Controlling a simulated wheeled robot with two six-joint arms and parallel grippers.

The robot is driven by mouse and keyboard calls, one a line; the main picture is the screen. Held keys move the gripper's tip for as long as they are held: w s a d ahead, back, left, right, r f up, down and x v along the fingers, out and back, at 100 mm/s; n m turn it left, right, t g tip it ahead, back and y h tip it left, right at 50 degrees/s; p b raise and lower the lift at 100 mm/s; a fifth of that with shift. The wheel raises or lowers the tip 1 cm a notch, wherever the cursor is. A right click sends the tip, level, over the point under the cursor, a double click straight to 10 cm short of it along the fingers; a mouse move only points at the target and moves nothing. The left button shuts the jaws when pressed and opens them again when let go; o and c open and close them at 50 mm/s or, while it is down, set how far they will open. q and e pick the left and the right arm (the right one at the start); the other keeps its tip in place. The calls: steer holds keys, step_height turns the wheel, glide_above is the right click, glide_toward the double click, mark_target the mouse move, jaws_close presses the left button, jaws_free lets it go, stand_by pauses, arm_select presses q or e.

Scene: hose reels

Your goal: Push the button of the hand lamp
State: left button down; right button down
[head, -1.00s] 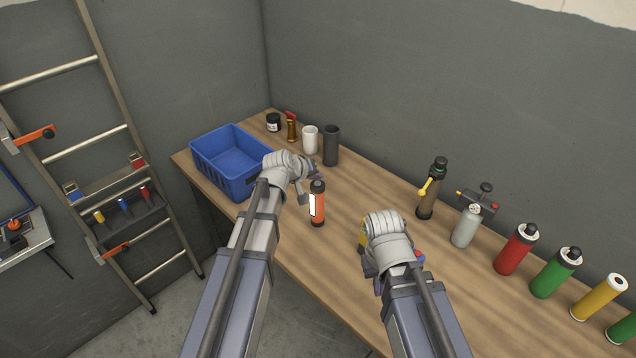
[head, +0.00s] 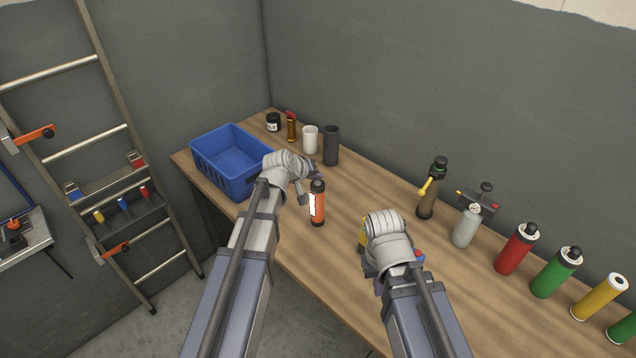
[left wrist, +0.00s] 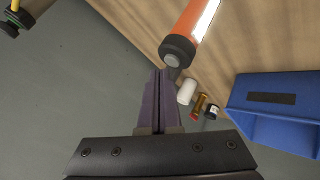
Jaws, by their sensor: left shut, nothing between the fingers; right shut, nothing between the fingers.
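The hand lamp (head: 317,208) is an orange cylinder with a white strip and a black end cap. It stands upright on the wooden bench, just right of my left gripper (head: 303,194) in the head view. In the left wrist view the lamp (left wrist: 189,22) shows its black cap with a round grey button (left wrist: 172,60). My left gripper's purple fingers (left wrist: 163,74) are shut and empty, with their tips close to the button; I cannot tell if they touch it. My right wrist hides most of my right gripper (head: 372,270), which is shut and empty over the bench.
A blue crate (head: 203,172) stands left of my left gripper. A white cup (head: 310,140) and a dark cylinder (head: 331,146) stand behind the lamp. A brown bottle (head: 427,192), a grey canister (head: 466,228) and several coloured cylinders line the right. The bench (head: 370,185) is clear between.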

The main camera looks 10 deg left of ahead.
arm_select(q)
steer(key=shift+f+b, duration=0.3)
steer(key=shift+f, duration=0.2)
stand_by(0.3)
steer(key=shift+r+p, duration=0.5)
steer(key=shift+r, duration=0.1)
step_height(320, 180, up, 6)
steer(key=p, duration=0.6)
steer(key=shift+d, duration=0.1)
stand_by(0.5)
